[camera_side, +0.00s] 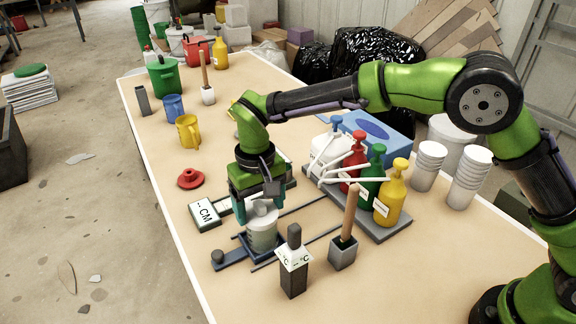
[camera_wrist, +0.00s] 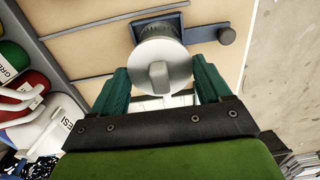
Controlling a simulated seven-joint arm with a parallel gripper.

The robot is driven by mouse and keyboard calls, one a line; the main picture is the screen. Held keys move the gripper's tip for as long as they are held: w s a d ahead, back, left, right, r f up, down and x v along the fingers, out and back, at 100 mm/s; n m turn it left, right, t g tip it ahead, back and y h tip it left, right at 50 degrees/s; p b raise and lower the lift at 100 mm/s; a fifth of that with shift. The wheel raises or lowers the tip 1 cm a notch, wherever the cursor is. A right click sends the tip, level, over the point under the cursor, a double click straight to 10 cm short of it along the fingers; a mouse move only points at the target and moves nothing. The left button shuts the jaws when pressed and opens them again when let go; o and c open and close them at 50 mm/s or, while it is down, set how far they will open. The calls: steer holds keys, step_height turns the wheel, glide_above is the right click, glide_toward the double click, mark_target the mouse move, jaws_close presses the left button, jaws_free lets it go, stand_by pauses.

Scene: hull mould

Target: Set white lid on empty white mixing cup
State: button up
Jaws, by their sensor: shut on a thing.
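My gripper (camera_side: 258,204) points down in the side view and is shut on the white lid (camera_side: 263,209). In the wrist view the lid (camera_wrist: 172,58) is a pale disc with a raised grip, between my two teal fingers (camera_wrist: 160,72). The white mixing cup (camera_side: 262,238) stands upright in a blue holder (camera_side: 232,254), directly below the lid. Part of the cup (camera_wrist: 153,30) shows past the lid's edge in the wrist view. The lid hides the cup's mouth. I cannot tell whether the lid touches the cup's rim.
Pump bottles (camera_side: 369,180) stand on a grey tray (camera_side: 385,232) to the right. A dark probe with a white label (camera_side: 294,262) and a brush in a grey block (camera_side: 343,252) stand in front. A display box (camera_side: 205,214) and red lid (camera_side: 190,179) lie left.

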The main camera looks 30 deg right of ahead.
stand_by(0.3)
steer(key=o, duration=1)
steer(key=shift+r, duration=3.5)
